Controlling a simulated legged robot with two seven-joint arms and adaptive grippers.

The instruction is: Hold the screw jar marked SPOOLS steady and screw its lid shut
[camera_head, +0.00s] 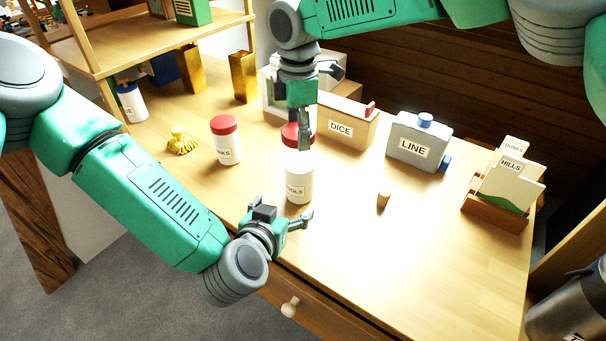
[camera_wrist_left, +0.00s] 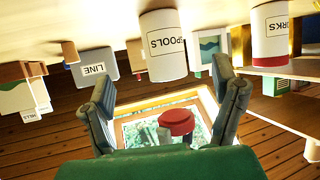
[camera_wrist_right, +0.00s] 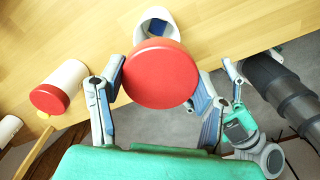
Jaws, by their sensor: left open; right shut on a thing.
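The white SPOOLS jar (camera_head: 299,187) stands upright and lidless on the table. In the right wrist view its open mouth (camera_wrist_right: 157,20) shows something blue inside. My right gripper (camera_head: 300,128) is shut on a round red lid (camera_wrist_right: 160,74) and holds it above and apart from the jar, slightly behind it in the head view. My left gripper (camera_head: 282,214) is open and empty at the jar's near side. In the upside-down left wrist view the jar (camera_wrist_left: 163,45) stands beyond the open fingers, apart from them, and the red lid (camera_wrist_left: 177,122) shows too.
A red-lidded jar (camera_head: 226,140) labelled ORKS stands left of the SPOOLS jar. A yellow object (camera_head: 182,142), a small cork-like piece (camera_head: 383,199), the DICE box (camera_head: 347,130) and LINE box (camera_head: 419,142) are around. Table right of the SPOOLS jar is mostly clear.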

